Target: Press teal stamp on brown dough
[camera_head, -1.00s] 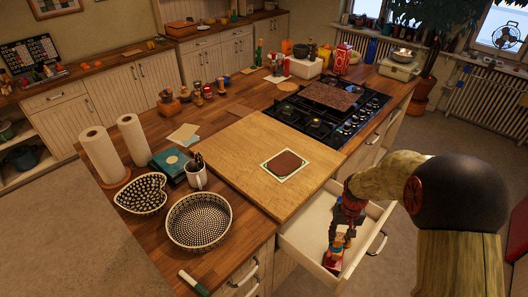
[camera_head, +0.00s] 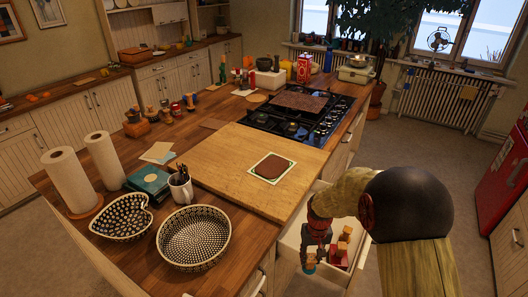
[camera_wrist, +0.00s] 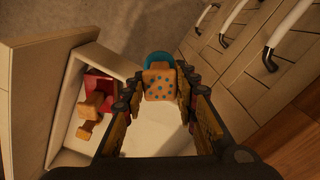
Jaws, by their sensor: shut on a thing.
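The brown dough (camera_head: 272,168) lies flat on a white patterned sheet on the wooden board (camera_head: 225,160). My gripper (camera_head: 312,250) is shut on the teal stamp (camera_head: 309,264), a wooden block with a teal base. In the wrist view my gripper (camera_wrist: 160,95) has its fingers on both sides of the stamp (camera_wrist: 158,82), whose wooden face carries teal dots. The stamp is over the open drawer (camera_head: 290,244), in front of and below the board.
The black gas hob (camera_head: 300,120) adjoins the board's far side. A mug (camera_head: 180,188), an oval patterned dish (camera_head: 194,237) and a heart-shaped dish (camera_head: 120,217) stand left of the board. The board is clear around the dough sheet.

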